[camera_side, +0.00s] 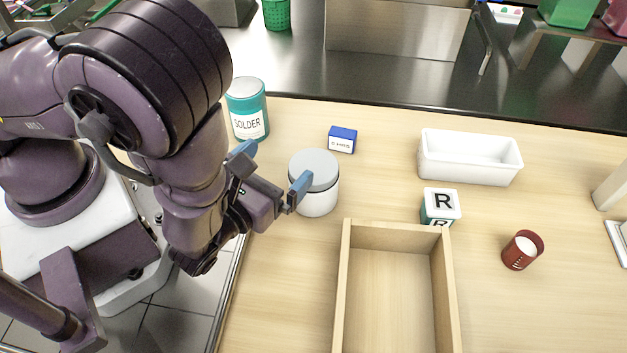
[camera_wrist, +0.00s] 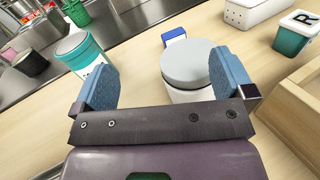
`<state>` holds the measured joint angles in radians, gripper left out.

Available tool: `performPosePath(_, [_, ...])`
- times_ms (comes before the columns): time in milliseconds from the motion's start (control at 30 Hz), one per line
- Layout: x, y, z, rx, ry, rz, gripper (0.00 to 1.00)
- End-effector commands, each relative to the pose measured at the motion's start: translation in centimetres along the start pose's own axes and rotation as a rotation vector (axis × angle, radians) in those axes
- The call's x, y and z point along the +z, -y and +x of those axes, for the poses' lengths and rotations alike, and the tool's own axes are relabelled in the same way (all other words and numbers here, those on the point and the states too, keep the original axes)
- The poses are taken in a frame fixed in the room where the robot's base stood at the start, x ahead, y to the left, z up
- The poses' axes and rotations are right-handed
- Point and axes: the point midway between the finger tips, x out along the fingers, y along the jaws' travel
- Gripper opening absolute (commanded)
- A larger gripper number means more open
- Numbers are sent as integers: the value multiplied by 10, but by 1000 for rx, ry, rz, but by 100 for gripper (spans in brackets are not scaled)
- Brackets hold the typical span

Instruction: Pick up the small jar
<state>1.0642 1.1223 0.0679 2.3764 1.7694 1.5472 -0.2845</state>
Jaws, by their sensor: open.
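The small jar (camera_side: 317,202) is white with a grey lid and stands upright on the wooden table. It also shows in the wrist view (camera_wrist: 188,66), ahead of my gripper and partly behind the right finger. My gripper (camera_side: 270,172) is open, with blue finger pads spread wide and nothing held. In the side view it is at the left of the jar, and one finger overlaps the lid's edge. In the wrist view (camera_wrist: 165,82) the jar is nearer the right finger than the left. I cannot tell whether that finger touches it.
A teal solder can (camera_side: 247,110) stands behind the gripper. A small blue box (camera_side: 342,140) is just behind the jar. An open wooden tray (camera_side: 345,290), a lettered block (camera_side: 440,206), a white bin (camera_side: 468,168) and a red cup (camera_side: 521,252) are to the right.

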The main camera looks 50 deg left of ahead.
Motion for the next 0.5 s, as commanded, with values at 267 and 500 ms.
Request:
performPosePath(267, [-4, 25, 0, -131, 37, -60, 100])
performPosePath(500, [-41, 26, 1, -128, 36, -60, 100])
